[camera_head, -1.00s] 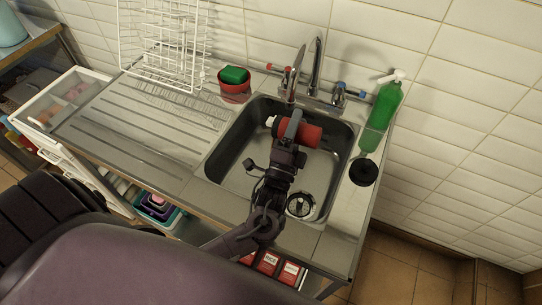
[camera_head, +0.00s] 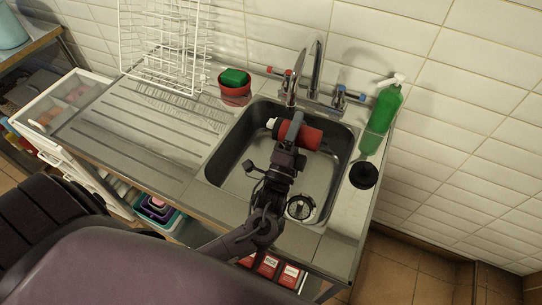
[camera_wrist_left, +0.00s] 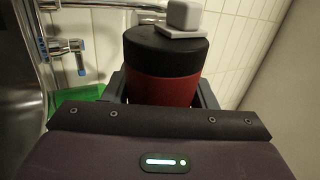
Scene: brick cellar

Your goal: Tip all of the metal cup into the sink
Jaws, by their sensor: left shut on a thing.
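A red cylindrical vessel with a black end part (camera_head: 312,138), the only thing that could be the metal cup, lies on its side over the sink (camera_head: 232,168). No bare metal shows on it. My left gripper (camera_head: 295,126) is shut around it from above. In the left wrist view the vessel (camera_wrist_left: 165,65) sits between the fingers, with a pale square knob (camera_wrist_left: 184,14) at its black end. I cannot see into it, and no contents or stream show. The sink basin looks empty, with a round drain (camera_head: 301,207). My right gripper is not in view.
Taps and a spout (camera_head: 316,65) stand behind the sink. A green soap bottle (camera_head: 384,106) and a black round thing (camera_head: 364,174) are on the right rim. A red pot with a green sponge (camera_head: 234,76) and a white rack (camera_head: 165,45) are left.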

